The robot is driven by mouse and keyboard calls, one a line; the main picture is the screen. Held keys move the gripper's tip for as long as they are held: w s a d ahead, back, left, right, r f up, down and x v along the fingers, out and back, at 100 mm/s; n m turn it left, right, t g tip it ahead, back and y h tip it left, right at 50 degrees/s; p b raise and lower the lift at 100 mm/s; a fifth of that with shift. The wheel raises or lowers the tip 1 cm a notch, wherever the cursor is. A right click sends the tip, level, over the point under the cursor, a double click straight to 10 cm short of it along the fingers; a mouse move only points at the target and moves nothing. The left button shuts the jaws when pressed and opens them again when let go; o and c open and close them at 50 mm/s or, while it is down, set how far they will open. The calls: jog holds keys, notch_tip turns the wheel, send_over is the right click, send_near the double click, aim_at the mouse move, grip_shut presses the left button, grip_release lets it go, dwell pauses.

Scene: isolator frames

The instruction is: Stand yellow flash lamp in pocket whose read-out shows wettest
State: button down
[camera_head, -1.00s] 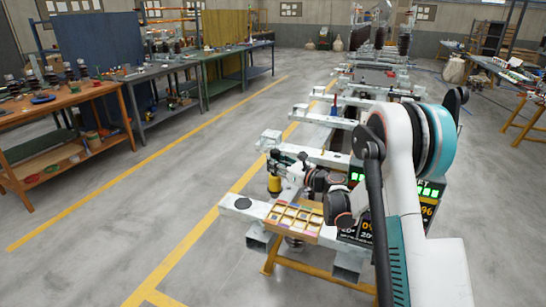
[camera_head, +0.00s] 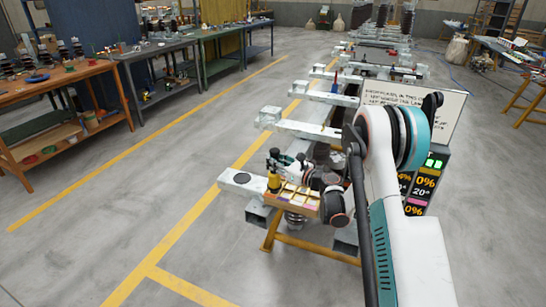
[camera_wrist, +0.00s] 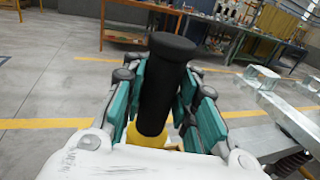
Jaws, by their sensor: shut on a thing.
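The yellow flash lamp (camera_head: 274,183) has a yellow body and a black upper part; in the wrist view its black part (camera_wrist: 165,85) stands between the teal finger pads. My gripper (camera_head: 284,163) is shut on it and holds it roughly upright at the back left corner of the pocket tray. The tray (camera_head: 305,209) is a wooden box with several light pockets. Whether the lamp's base touches the tray cannot be told. Read-outs (camera_head: 424,182) with yellow and pink patches stand at the right, partly hidden by my arm; "0%" and "20°" are legible, others are cut off.
A lettered white board (camera_head: 430,108) stands behind my arm. Workbenches (camera_head: 70,95) line the left, with open floor between.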

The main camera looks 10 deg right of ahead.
dwell(0.3)
jog(key=c, duration=1.3)
grip_release()
jog(key=shift+s+d+r, duration=0.1)
jog(key=shift+s+r, duration=0.05)
jog(key=p+v, duration=0.2)
jog(key=v, duration=0.9)
jog(key=shift+s+d+p, duration=0.25)
jog(key=shift+s+p, duration=0.05)
jog(key=shift+p, duration=0.05)
